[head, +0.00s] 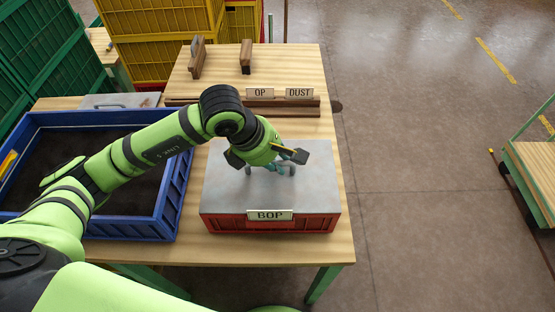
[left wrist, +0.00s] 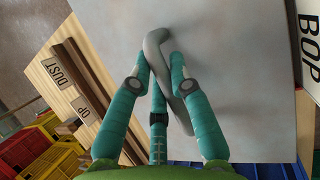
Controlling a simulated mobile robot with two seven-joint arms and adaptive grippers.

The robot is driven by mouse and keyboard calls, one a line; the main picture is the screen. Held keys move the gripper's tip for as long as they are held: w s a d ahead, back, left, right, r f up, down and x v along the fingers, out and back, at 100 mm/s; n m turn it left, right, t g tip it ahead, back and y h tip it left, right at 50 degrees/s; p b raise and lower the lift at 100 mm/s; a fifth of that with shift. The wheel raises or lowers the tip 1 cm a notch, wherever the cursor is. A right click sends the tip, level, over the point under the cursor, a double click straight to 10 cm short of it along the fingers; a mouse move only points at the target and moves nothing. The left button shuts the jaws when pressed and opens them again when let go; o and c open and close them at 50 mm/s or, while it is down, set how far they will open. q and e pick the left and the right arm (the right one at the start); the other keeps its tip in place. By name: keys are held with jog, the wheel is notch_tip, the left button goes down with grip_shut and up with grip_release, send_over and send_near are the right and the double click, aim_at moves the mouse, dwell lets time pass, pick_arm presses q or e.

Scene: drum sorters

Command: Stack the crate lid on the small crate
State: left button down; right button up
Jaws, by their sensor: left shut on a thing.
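A red small crate (head: 290,226) with a "BOP" label (head: 270,215) stands on the wooden table. The flat grey crate lid (head: 310,185) lies over its top and covers the opening; I cannot tell whether it is fully seated. My left gripper (head: 268,168) reaches down over the middle of the lid. In the left wrist view its teal fingers (left wrist: 157,85) are closed around the lid's grey bar handle (left wrist: 155,45). The lid's grey surface (left wrist: 240,70) fills much of that view. My right gripper is not in view.
A blue crate (head: 175,200) stands to the left on the table. Wooden rails with "OP" and "DUST" labels (head: 299,93) lie behind the lid. Yellow crates (head: 150,45) and green crates (head: 40,50) are stacked beyond. Open floor (head: 420,190) lies to the right, with a cart (head: 535,165) at the edge.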

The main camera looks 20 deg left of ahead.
pick_arm(q)
jog(key=shift+f, duration=0.1)
jog(key=c, duration=1.1)
grip_release()
jog(key=shift+o, duration=0.2)
jog(key=v, duration=1.2)
